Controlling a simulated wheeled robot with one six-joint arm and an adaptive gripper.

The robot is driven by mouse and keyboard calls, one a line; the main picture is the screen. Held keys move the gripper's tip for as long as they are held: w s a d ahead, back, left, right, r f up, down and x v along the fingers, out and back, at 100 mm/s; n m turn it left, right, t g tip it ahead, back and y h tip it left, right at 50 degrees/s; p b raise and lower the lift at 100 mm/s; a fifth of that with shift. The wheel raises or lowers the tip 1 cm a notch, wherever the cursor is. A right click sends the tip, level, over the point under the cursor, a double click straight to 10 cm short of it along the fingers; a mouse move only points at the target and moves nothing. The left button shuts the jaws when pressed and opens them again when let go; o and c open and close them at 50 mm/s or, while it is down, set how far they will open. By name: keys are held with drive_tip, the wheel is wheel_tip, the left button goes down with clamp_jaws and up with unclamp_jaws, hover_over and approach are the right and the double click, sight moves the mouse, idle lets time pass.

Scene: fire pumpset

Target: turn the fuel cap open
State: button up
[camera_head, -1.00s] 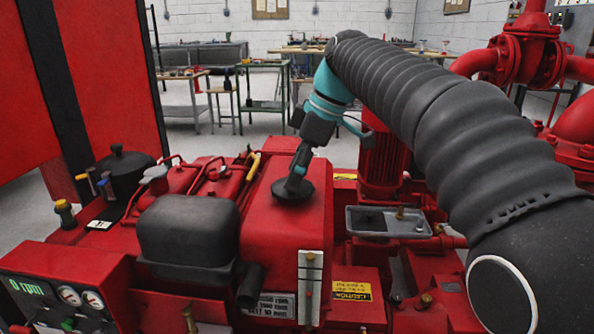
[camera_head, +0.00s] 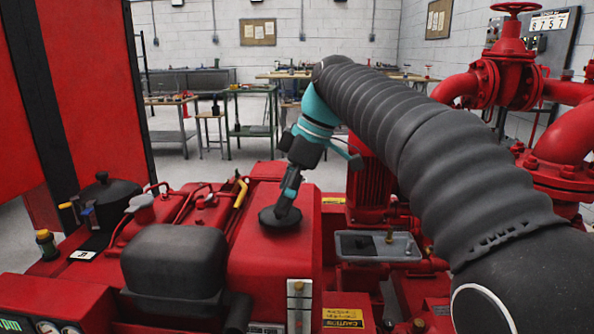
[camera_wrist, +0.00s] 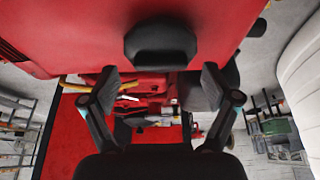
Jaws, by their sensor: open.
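The fuel cap (camera_head: 268,217) is a round black disc on top of the red tank (camera_head: 262,258) in the head view. My gripper (camera_head: 286,205) is at the cap from above, tilted, and partly covers it. In the wrist view the cap (camera_wrist: 160,42) is a dark rounded shape at upper centre against the red tank surface. My gripper (camera_wrist: 161,78) is open there, with one finger to the left of the cap and one to the right. The cap appears just beyond the fingertips, with nothing held. I cannot tell whether a finger touches it.
A dark grey box-shaped part (camera_head: 174,262) stands left of the tank. A grey tray (camera_head: 375,247) is to its right. Red pipes with a valve wheel (camera_head: 515,8) stand at the right. A red panel is at left. Workbenches (camera_head: 250,130) are behind, beyond open floor.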

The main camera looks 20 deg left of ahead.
drive_tip(key=v, duration=1.1)
drive_tip(key=shift+w+d, duration=0.1)
drive_tip(key=shift+d, duration=0.05)
